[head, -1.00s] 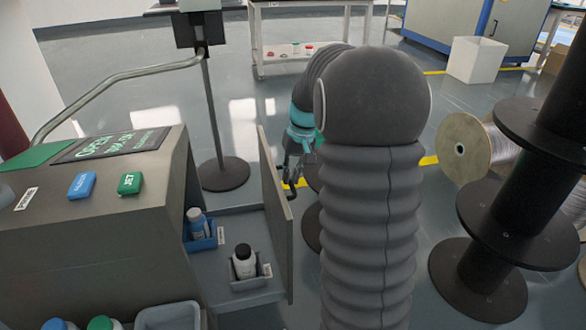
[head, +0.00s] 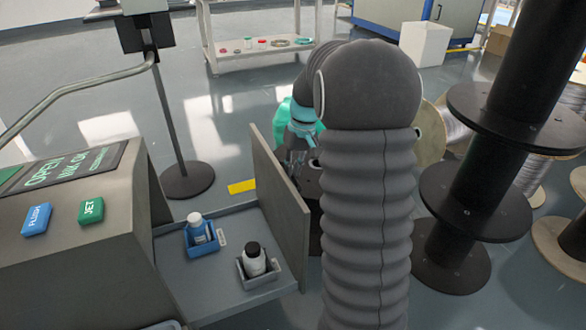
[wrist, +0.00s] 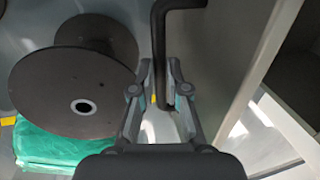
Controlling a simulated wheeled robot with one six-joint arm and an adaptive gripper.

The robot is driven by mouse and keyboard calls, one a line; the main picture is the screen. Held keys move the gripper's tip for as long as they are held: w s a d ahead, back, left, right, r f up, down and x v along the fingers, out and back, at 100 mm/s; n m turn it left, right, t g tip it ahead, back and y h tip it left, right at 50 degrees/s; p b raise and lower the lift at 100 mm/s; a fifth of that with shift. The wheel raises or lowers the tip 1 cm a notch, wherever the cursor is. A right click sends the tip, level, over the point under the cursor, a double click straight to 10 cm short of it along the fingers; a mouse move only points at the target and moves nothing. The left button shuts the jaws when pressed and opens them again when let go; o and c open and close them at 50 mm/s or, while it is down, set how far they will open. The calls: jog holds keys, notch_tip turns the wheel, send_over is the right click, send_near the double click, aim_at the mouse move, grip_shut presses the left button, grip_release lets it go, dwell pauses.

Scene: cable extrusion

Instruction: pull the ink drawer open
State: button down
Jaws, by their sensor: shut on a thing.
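The ink drawer (head: 215,270) stands pulled out from the grey printer cabinet (head: 75,260) in the head view. Its tall front panel (head: 277,195) faces right, and the panel also shows at the right of the wrist view (wrist: 225,50). A white-capped bottle (head: 196,226) stands in a blue holder and a black-capped bottle (head: 254,258) in a grey holder, both in the drawer. My gripper (wrist: 161,70) is shut on the black drawer handle (wrist: 160,38), with a finger on each side of the bar. In the head view my gripper is small and partly hidden beside the panel.
A pole stand with a round base (head: 187,180) is behind the drawer. Black spools (head: 455,205) stand at the right, and a dark reel (wrist: 70,85) is left of my gripper in the wrist view. Blue and green buttons (head: 91,210) sit on the cabinet top.

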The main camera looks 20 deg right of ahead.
jog(key=c, duration=1.2)
grip_release()
jog(key=shift+w, duration=0.1)
jog(key=shift+d+r, duration=0.1)
jog(key=r, duration=0.4)
jog(key=d+r, duration=0.1)
jog(key=r, duration=0.2)
jog(key=d+r, duration=0.1)
jog(key=r, duration=0.3)
jog(key=shift+d+r, duration=0.1)
jog(key=shift+r, duration=0.2)
